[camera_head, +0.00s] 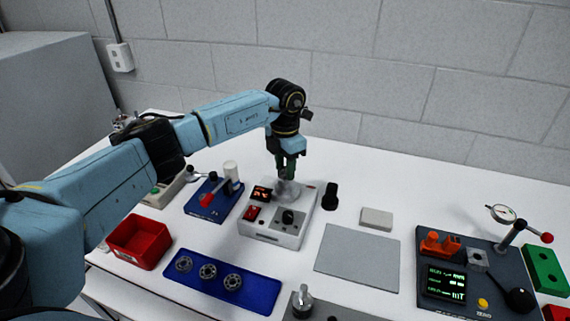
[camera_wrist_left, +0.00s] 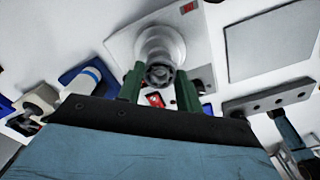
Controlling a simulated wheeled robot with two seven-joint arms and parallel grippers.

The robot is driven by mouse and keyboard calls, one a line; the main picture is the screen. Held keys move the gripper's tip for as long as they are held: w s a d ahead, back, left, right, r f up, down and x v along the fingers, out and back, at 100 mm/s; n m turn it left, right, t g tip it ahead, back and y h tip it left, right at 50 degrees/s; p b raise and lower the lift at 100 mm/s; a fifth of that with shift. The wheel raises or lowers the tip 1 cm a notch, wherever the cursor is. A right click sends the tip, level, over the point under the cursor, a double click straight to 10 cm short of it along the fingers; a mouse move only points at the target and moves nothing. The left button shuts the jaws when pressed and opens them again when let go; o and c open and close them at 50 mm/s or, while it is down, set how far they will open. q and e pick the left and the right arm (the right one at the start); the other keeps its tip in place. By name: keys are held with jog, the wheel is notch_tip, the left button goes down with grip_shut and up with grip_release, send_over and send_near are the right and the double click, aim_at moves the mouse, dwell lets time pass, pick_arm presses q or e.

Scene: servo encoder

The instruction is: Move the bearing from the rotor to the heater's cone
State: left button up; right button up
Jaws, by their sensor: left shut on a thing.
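The heater (camera_head: 270,232) is a white box with a red display, a red switch and a black knob. Its silver cone (camera_head: 287,190) stands at the back of its top. My left gripper (camera_head: 287,172) points down right over the cone. In the left wrist view its green fingers (camera_wrist_left: 160,88) are shut on the bearing (camera_wrist_left: 160,75), a small dark metal ring. The pale cone (camera_wrist_left: 160,42) shows directly behind the bearing; I cannot tell whether the ring touches it. A silver upright part (camera_head: 302,300) at the bottom edge may be the rotor. My right gripper is out of view.
A blue tray (camera_head: 205,289) with several rings lies in front, beside a red bin (camera_head: 139,238). A blue fixture (camera_head: 200,208) stands left of the heater, a black object (camera_head: 330,196) right. A grey mat (camera_head: 357,255) is clear. A dark instrument board (camera_head: 465,262) is at the right.

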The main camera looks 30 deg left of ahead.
pick_arm(q)
jog(key=shift+f, duration=0.2)
dwell(0.3)
jog(key=shift+f+b, duration=0.45)
jog(key=shift+f, duration=0.15)
jog(key=o, duration=1.4)
jog(key=shift+r, duration=0.15)
jog(key=shift+r+p, duration=2.15)
jog(key=shift+r, duration=0.7)
